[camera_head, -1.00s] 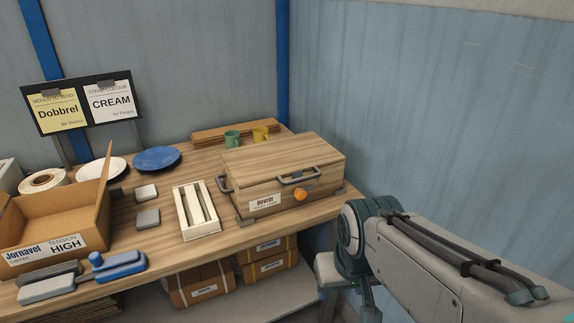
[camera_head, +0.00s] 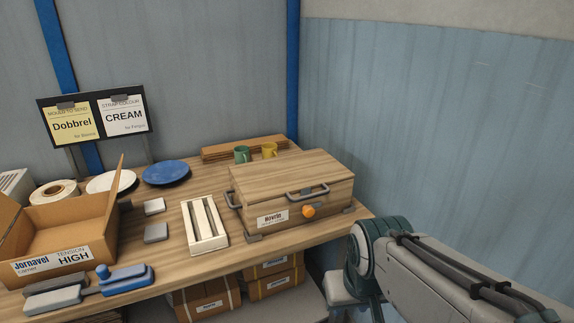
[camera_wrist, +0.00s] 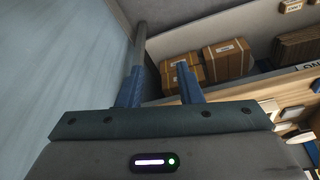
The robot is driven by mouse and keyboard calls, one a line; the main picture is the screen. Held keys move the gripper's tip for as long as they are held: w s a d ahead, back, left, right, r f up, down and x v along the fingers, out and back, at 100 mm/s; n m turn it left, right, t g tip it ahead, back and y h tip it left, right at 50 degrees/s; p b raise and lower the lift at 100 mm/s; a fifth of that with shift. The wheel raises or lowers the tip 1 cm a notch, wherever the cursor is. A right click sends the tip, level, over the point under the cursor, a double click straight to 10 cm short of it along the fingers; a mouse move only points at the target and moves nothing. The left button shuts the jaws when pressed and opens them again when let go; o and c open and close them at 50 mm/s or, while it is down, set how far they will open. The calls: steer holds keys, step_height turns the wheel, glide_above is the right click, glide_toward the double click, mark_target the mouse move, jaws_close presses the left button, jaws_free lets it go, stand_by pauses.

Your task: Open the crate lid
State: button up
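The wooden crate (camera_head: 262,207) stands on the right end of the workbench in the head view, with its lid (camera_head: 285,174) shut. Its front carries a label (camera_head: 272,219), a grey handle (camera_head: 307,191) near the lid's edge and an orange round knob or latch (camera_head: 309,211). In the wrist view my gripper (camera_wrist: 160,82) shows two blue fingers, spread apart with nothing between them. In the head view my arm is at the lower right, apart from the crate; the fingers are hidden there. The crate is not clearly visible in the wrist view.
Boxes (camera_head: 207,302) sit below. A blue wall (camera_head: 430,120) bounds the right.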

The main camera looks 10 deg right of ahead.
steer(key=w+d+n+t+h, duration=0.1)
steer(key=w+d+n+t, duration=0.25)
steer(key=w, duration=0.45)
steer(key=w+d+n+t, duration=0.3)
steer(key=w+n, duration=0.2)
steer(key=w, duration=0.3)
steer(key=n+t+y+b, duration=0.2)
steer(key=n+t+y, duration=0.35)
steer(key=n, duration=0.75)
glide_toward(312, 197)
steer(key=shift+y, duration=0.25)
steer(key=p+x, duration=0.1)
steer(key=x, duration=0.4)
steer(key=p+x, duration=0.1)
steer(key=x, duration=0.4)
steer(key=shift+w+d+f+p, duration=0.1)
steer(key=shift+w+p, duration=0.25)
steer(key=shift+w, duration=0.1)
jaws_close()
